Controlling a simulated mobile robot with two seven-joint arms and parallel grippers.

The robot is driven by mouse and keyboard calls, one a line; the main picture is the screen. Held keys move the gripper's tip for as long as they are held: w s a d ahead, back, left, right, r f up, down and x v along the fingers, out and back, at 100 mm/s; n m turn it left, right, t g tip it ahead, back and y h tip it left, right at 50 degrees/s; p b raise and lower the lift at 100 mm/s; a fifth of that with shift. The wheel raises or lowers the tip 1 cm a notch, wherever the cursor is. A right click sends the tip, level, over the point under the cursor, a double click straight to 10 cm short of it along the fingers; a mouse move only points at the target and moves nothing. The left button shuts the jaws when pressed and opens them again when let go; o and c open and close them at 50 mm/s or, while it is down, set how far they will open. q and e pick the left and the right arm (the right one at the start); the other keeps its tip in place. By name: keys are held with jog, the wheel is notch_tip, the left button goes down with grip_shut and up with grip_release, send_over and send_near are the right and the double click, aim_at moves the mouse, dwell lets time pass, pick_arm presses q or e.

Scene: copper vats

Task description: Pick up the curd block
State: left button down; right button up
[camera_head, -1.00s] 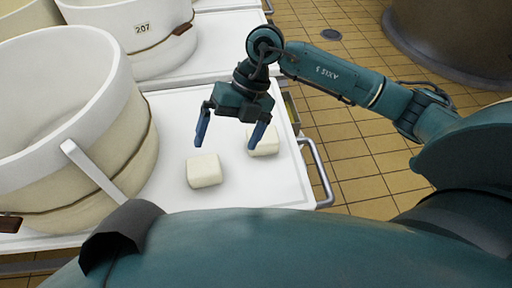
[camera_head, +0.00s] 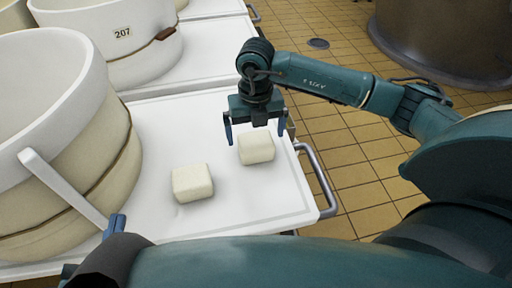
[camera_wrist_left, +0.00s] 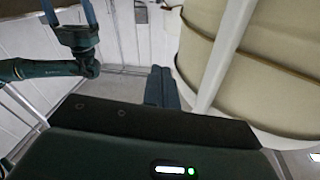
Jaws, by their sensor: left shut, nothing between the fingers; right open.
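Two pale, cream curd blocks lie on the white table: a nearer one (camera_head: 192,182) and a farther one (camera_head: 256,149) to its right. My right gripper (camera_head: 255,139) is open, fingers down, just behind and above the farther block. Its fingertips appear on either side of that block's upper part, and no grip shows. My left gripper (camera_head: 117,226) is low at the left, next to the big vat, mostly hidden by my own arm. In the left wrist view its fingers (camera_wrist_left: 162,88) are together and empty.
A large cream vat (camera_head: 125,165) with a white strap stands on the table's left. Another vat marked 207 (camera_head: 150,60) stands behind. A metal rail (camera_head: 318,180) runs along the table's right edge. The white top (camera_head: 245,200) is clear around the blocks.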

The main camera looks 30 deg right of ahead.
aim_at(256, 140)
notch_tip(256, 140, down, 5)
jog(key=shift+r+b, duration=0.2)
jog(key=shift+b, duration=0.5)
jog(key=shift+r, duration=0.1)
jog(key=c, duration=1.2)
jog(key=shift+c, duration=0.2)
